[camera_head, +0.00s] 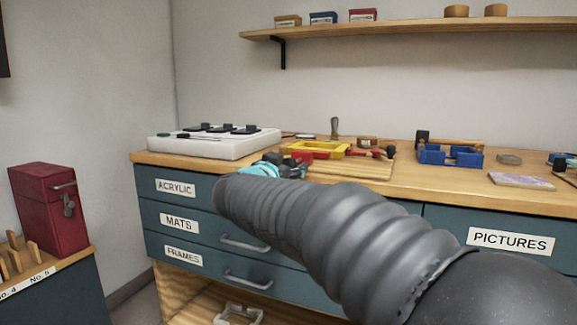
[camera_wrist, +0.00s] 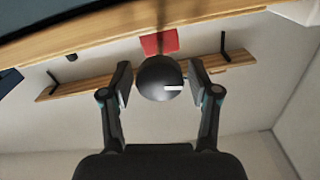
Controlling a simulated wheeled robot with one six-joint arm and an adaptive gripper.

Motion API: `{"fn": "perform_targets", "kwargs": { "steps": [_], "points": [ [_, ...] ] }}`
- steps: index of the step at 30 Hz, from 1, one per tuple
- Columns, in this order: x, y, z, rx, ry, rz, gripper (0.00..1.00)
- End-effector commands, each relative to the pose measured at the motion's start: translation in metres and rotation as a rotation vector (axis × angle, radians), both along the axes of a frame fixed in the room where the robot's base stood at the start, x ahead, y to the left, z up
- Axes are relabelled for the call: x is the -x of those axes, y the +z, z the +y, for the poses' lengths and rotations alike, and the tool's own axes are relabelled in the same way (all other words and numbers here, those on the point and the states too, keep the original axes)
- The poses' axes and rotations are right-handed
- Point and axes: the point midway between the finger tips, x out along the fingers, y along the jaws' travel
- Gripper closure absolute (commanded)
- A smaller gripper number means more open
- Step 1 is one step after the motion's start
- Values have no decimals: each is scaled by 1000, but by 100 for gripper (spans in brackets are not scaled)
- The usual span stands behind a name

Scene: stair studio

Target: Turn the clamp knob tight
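In the wrist view a round black knob (camera_wrist: 160,78) with a white mark on its face sits between the two fingers of my gripper (camera_wrist: 160,84). A gap shows on each side of it, so the fingers are open. A red part (camera_wrist: 160,42) shows behind the knob at the bench edge. In the head view my gripper (camera_head: 280,166) is at the bench's front edge, largely hidden by my arm. A red piece (camera_head: 311,155) shows just beyond it, beside a yellow frame (camera_head: 320,148). I cannot make out the knob beside my gripper in the head view.
The wooden benchtop (camera_head: 450,177) holds a white tray (camera_head: 215,146) at left and a blue holder (camera_head: 450,155) at right. A board with a red-and-black tool (camera_head: 372,153) lies behind my arm. Drawers with handles are below; a shelf (camera_head: 400,27) is above.

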Motion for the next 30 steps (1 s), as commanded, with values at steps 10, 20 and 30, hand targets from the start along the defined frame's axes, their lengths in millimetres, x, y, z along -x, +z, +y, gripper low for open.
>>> {"fn": "perform_targets", "kwargs": {
  "steps": [10, 20, 30],
  "points": [
    [0, 0, 0, -3, 0, -1, 91],
    [0, 1, 0, -100, 1, -36, 91],
    [1, 0, -1, -369, 1, -134, 91]
  ]
}}
